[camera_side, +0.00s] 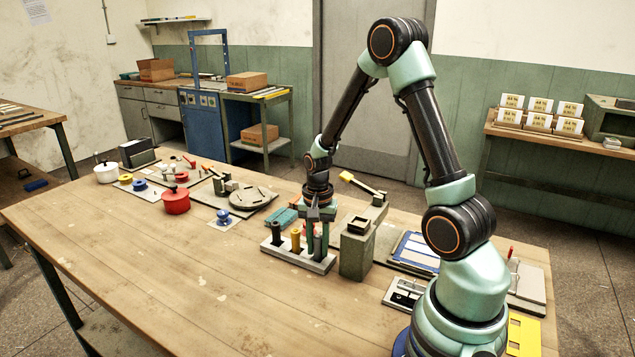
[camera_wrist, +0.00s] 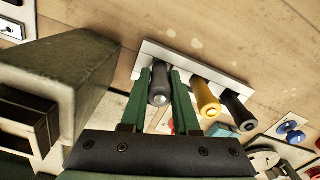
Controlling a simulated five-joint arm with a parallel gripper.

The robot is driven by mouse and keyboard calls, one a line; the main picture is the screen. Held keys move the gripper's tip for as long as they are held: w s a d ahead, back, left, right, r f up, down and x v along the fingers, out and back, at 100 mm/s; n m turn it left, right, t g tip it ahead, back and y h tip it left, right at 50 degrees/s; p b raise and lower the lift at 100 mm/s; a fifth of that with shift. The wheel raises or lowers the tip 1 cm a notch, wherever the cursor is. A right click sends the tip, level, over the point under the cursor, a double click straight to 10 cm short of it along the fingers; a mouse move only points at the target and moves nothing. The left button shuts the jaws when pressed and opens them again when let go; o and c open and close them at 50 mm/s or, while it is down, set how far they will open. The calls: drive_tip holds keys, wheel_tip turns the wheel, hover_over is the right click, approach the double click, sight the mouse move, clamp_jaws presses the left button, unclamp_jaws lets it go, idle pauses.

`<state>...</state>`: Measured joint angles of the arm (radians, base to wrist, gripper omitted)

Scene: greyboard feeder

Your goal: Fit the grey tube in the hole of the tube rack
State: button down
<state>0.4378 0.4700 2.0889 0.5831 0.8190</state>
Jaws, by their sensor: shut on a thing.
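The tube rack (camera_side: 288,256) is a pale block on the bench in the side view. It shows as a white strip (camera_wrist: 190,62) in the wrist view. My gripper (camera_side: 317,256) points down at the rack's right end, its green fingers on both sides of the grey tube (camera_wrist: 160,84). The gripper (camera_wrist: 161,75) is shut on this tube, and its round end faces the wrist camera. The tube's far end meets the rack in the wrist view; how deep it sits in a hole is hidden. A yellow tube (camera_wrist: 206,97) and a black tube (camera_wrist: 238,110) stand in the rack beside it.
A grey-green box-shaped stand (camera_side: 357,250) is close to the right of the rack. A teal object (camera_side: 284,218) lies behind the rack. A blue spool (camera_side: 223,217) and a red pot (camera_side: 176,201) are to the left. The front left bench is clear.

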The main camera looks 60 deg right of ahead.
sight(318, 236)
drive_tip(key=shift+f, duration=0.1)
idle(0.5)
drive_tip(key=c, duration=0.6)
unclamp_jaws()
wheel_tip(318, 236, up, 12)
drive_tip(key=shift+r, duration=0.1)
drive_tip(key=s+a+r+n+t, duration=0.1)
drive_tip(key=a+r+n+t, duration=0.1)
drive_tip(key=a+r+n, duration=0.1)
drive_tip(key=s+a+r+n+t, duration=0.1)
drive_tip(key=s+a+r+n, duration=0.1)
drive_tip(key=a+n, duration=0.4)
drive_tip(key=s+a+r+n+t, duration=0.1)
drive_tip(key=a+r+n+t, duration=0.1)
drive_tip(key=a+r+n, duration=0.3)
drive_tip(key=shift+s+a+t, duration=0.25)
drive_tip(key=shift+a+t, duration=0.05)
drive_tip(key=shift+a, duration=0.4)
